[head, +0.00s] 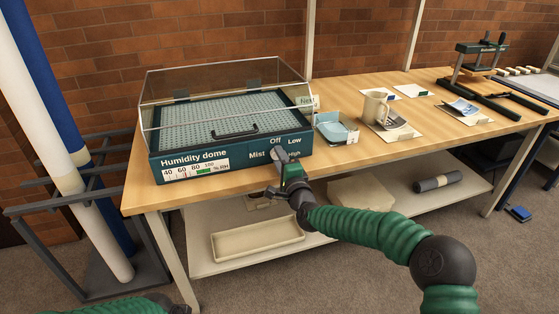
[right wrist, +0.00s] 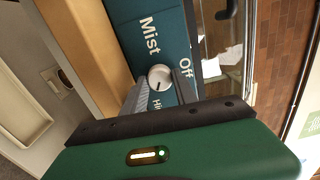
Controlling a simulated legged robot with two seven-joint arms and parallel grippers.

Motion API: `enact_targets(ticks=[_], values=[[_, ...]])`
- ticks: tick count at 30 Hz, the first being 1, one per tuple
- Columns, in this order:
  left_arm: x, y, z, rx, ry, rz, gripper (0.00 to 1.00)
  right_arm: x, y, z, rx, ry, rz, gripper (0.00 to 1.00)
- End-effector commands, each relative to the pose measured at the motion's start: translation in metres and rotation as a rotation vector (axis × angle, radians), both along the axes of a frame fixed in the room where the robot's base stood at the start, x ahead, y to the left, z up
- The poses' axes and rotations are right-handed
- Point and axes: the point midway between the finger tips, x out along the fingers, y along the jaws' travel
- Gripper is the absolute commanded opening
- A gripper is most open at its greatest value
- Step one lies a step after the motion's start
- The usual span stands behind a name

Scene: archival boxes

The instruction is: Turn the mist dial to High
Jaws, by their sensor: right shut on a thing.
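The humidity dome (head: 228,125) is a dark teal box with a clear lid, near the left end of the wooden table. Its front panel reads Mist, Off, Low and High. The mist dial (right wrist: 159,77) is a small round light-grey knob in the right wrist view, with a dark mark whose setting I cannot tell for sure.
Right of the dome are a blue tray (head: 338,128), a mug (head: 375,106) and cards. A dark press (head: 478,62) stands at the far right. The lower shelf holds a shallow beige tray (head: 257,240) and a dark roll (head: 438,183). Poles stand at the left.

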Motion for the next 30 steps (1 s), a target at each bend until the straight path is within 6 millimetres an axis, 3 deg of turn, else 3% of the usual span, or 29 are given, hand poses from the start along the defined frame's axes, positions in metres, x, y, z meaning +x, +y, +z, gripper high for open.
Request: enact_targets(ticks=[1,10,11,16,25,30], values=[[0.0,0.0,-0.001,0.0,0.0,0.0,0.0,-0.002,0.002,-0.009,-0.002,0.018,0.007,0.0],[0.0,0.0,-0.001,0.0,0.0,0.0,0.0,-0.002,0.002,-0.009,-0.001,0.018,0.007,0.0],[0.0,0.0,-0.001,0.0,0.0,0.0,0.0,-0.002,0.002,-0.009,-0.002,0.018,0.007,0.35],[0.0,0.0,-0.001,0.0,0.0,0.0,0.0,-0.002,0.002,-0.008,-0.001,0.016,0.006,0.56],[0.0,0.0,0.0,0.0,0.0,0.0,0.0,-0.002,0.001,-0.006,-0.001,0.013,0.005,0.56],[0.0,0.0,0.005,0.0,0.0,0.0,0.0,-0.022,-0.007,-0.005,-0.003,0.015,0.005,0.56]])
